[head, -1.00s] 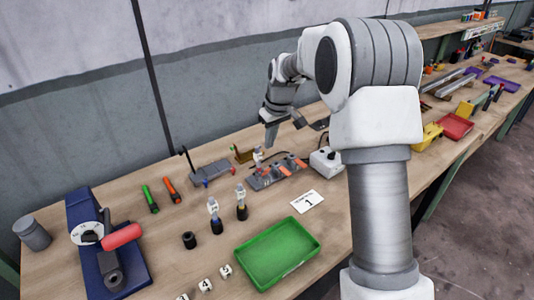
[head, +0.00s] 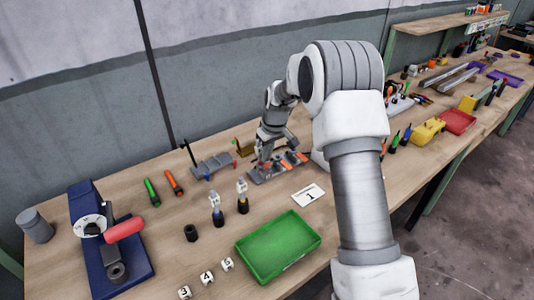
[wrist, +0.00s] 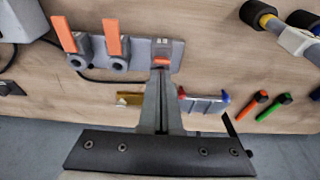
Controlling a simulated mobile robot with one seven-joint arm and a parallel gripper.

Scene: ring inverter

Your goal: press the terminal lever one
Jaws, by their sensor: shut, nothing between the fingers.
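The grey terminal block (head: 262,177) sits on the bench with orange levers. In the wrist view the block (wrist: 140,52) shows two raised orange levers, the far-left lever (wrist: 63,35) and the middle lever (wrist: 112,38). A third orange lever (wrist: 162,59) at the block's right end shows only as a small patch just past my fingertips. My gripper (wrist: 160,72) is shut and empty, with its tips at that end lever; whether they touch it I cannot tell. In the head view my gripper (head: 263,160) is down at the block's left end. A card marked 1 (head: 309,195) lies in front.
A grey block with red and blue ends (head: 214,166) stands left of the terminal block, with a small yellow-brown piece (head: 244,147) behind. Two dark-based connectors (head: 243,200) stand in front.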

